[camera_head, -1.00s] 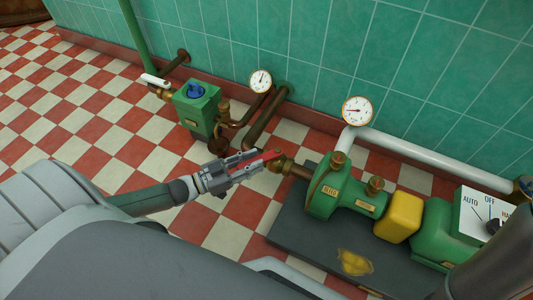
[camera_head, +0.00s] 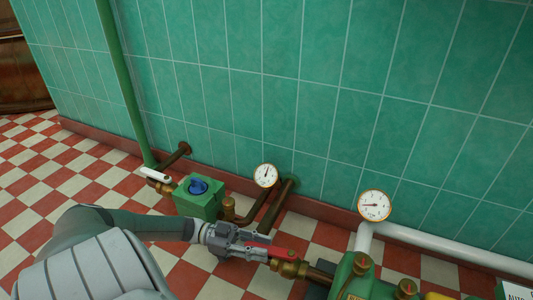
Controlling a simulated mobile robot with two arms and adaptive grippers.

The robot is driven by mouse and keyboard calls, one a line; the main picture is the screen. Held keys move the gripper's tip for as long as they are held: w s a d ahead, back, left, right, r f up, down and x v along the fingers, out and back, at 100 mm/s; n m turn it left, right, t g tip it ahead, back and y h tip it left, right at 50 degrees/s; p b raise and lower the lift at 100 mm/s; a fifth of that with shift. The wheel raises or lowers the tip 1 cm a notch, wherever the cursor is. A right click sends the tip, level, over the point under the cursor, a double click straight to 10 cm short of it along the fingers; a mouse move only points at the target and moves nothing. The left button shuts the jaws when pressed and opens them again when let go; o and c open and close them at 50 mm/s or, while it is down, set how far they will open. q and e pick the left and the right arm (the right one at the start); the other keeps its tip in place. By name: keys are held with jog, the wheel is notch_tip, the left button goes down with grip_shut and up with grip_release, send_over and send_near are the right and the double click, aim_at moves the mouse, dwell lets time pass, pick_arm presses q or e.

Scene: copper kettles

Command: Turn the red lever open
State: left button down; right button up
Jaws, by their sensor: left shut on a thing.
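The red lever (camera_head: 284,253) sits on a brass valve (camera_head: 289,269) at the bottom centre, in the pipe left of the green pump (camera_head: 351,277). It points left from the valve, roughly in line with the short pipe. My left gripper (camera_head: 252,249) comes in from the left and is shut on the lever's outer end. Its fingers hide that end. My right gripper is not in view.
A green box with a blue knob (camera_head: 198,187) stands behind my left arm. Two round gauges (camera_head: 265,175) (camera_head: 374,205), brown pipes and a white pipe (camera_head: 450,248) run before the green tiled wall. A white-handled valve (camera_head: 154,174) is at left. Checkered floor lies open at left.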

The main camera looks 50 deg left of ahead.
pick_arm(q)
jog(key=shift+w+a+g, duration=0.15)
jog(key=shift+w+g, duration=0.15)
jog(key=c, duration=1.2)
grip_release()
jog(key=v, duration=1.2)
jog(key=shift+f, duration=0.2)
jog(key=shift+c, duration=0.2)
